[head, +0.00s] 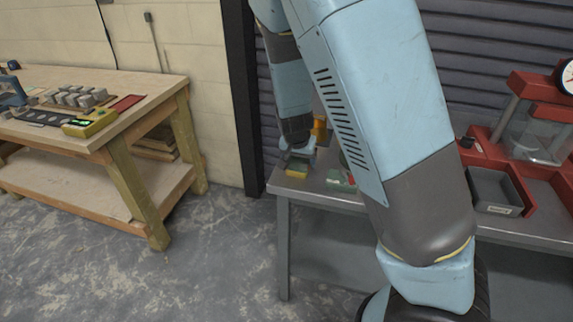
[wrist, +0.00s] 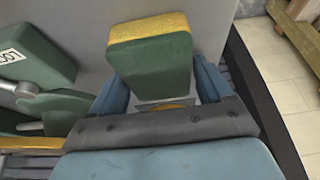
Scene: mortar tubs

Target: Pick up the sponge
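The sponge (head: 297,171), green and yellow, shows at the left end of the grey metal table (head: 330,199) in the head view. My gripper (head: 299,157) points down right over it. In the wrist view the sponge (wrist: 151,62) is large, with a yellow band along its top and a green face below. The two blue fingers of my gripper (wrist: 160,86) stand wide apart, one at each side of the sponge's lower end. I see no clear squeeze on it, and the inner finger faces are partly hidden.
Green objects (wrist: 45,70), one with a white label, lie close left of the sponge in the wrist view. A grey bin (head: 494,190) and red equipment (head: 520,140) stand farther right on the table. A wooden workbench (head: 135,112) stands apart at left.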

